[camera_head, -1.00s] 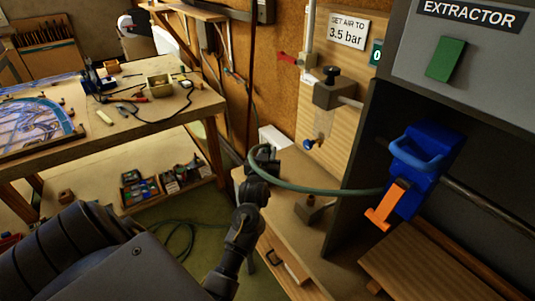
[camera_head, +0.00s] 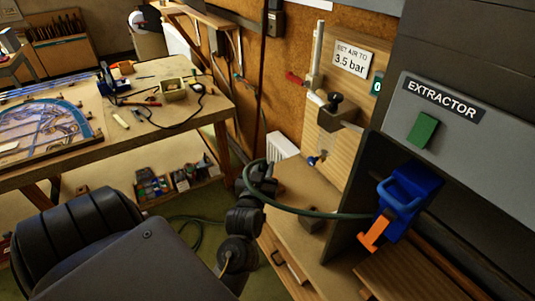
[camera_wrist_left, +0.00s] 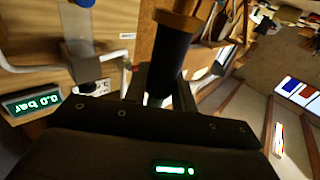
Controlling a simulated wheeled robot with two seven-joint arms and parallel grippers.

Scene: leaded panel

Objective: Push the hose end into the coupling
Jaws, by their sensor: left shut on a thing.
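My left gripper (camera_head: 263,168) is in front of the wall board, mostly hidden behind its own wrist in the head view. In the left wrist view, its fingers (camera_wrist_left: 160,85) are shut on a dark cylindrical hose end (camera_wrist_left: 172,55) with a brownish band at its far end. The green hose (camera_head: 300,210) curves from the gripper to the right, towards a blue tool with an orange part (camera_head: 405,195). The coupling (camera_head: 316,160) looks like the small blue-collared fitting below the grey regulator (camera_head: 337,112). It is right of the gripper and apart from it. My right gripper is out of view.
A bench (camera_head: 280,185) stands below the board, with a dark block on it. The grey extractor cabinet (camera_head: 460,130) closes off the right. A worktable (camera_head: 150,135) with a leaded panel and tools is at left. A display (camera_wrist_left: 35,103) reads 0.0 bar.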

